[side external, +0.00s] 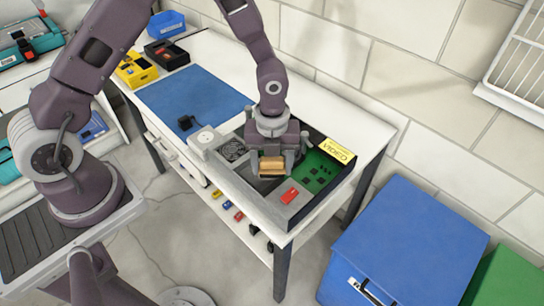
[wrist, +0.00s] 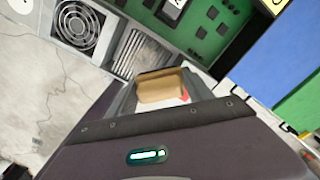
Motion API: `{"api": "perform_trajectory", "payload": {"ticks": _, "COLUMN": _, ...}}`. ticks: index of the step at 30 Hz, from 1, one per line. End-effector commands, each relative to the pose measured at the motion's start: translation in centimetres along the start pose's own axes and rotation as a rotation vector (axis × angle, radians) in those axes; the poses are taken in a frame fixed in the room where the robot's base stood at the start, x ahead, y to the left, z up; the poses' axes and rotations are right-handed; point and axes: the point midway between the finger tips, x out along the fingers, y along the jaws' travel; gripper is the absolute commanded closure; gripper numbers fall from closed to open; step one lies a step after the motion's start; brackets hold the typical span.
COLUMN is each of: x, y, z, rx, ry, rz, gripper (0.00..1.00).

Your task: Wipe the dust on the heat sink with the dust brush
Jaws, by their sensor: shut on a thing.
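My gripper (side external: 272,160) is shut on the dust brush (side external: 271,167), a tan wooden block, and holds it over the open computer case (side external: 256,207). In the wrist view the brush (wrist: 162,88) sits between the fingers of my gripper (wrist: 160,92); its bristles are not clearly visible. The heat sink (wrist: 137,52) is a grey finned block just beyond the brush, between the fan and the green board. In the side view my gripper largely hides it. I cannot tell whether the brush touches it, and dust is not clearly discernible.
The case holds a round fan (side external: 232,150), a green board (side external: 320,170) and a red part (side external: 290,195). A yellow label (side external: 337,150) marks its far wall. A blue mat (side external: 195,92) covers the table's left part; a blue bin (side external: 410,245) stands right.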

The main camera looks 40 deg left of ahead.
Motion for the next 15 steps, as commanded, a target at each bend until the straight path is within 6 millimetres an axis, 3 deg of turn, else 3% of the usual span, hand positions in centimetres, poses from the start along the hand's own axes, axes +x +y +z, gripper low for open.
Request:
{"api": "perform_trajectory", "payload": {"ticks": 7, "x": 3.0, "y": 0.1, "z": 0.1, "rx": -0.001, "ry": 0.0, "rz": 0.001, "gripper": 0.72}}
{"api": "perform_trajectory", "payload": {"ticks": 8, "x": 2.8, "y": 0.3, "z": 0.4, "rx": -0.003, "ry": -0.001, "rz": -0.001, "gripper": 0.78}}
{"api": "perform_trajectory", "payload": {"ticks": 15, "x": 2.9, "y": 1.9, "z": 2.0, "rx": -0.004, "ry": -0.001, "rz": 0.0, "gripper": 0.79}}
